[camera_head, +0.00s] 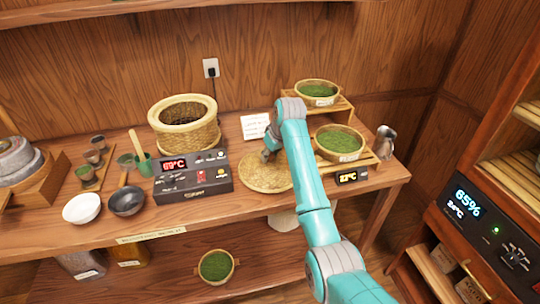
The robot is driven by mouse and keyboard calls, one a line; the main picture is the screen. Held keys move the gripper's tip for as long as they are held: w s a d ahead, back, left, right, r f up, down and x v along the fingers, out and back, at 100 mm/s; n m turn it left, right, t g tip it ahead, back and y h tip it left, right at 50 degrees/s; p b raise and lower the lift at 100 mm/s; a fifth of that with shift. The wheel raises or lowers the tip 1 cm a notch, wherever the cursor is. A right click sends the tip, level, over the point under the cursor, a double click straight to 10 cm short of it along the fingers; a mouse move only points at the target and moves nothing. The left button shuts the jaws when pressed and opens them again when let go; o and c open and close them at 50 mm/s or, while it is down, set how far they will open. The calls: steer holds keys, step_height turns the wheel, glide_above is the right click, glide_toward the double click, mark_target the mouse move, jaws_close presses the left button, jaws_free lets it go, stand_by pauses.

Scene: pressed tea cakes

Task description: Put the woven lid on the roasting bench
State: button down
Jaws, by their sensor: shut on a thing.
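The woven lid (258,179) is a round, flat, straw-coloured disc right of the middle of the wooden bench (222,212). It lies about level, beside the dark control box with the red display. My gripper (268,155) is at the lid's far upper part, shut on it. My teal arm reaches in from the lower right and covers part of the lid's right side. I cannot tell whether the lid touches the bench top or is held just above it. The bench's front label is too small to read.
An open woven basket (186,123) stands behind the control box (193,177). Green-filled round trays (340,143) sit on wooden stands to the right, near a metal jug (385,141). Bowls (82,208) and cups are at left. A white card (255,126) stands behind the lid.

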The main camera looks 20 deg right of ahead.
steer(key=shift+f, duration=0.2)
steer(key=c, duration=0.8)
jaws_free()
steer(key=v, duration=1.2)
steer(key=shift+s+d, duration=0.1)
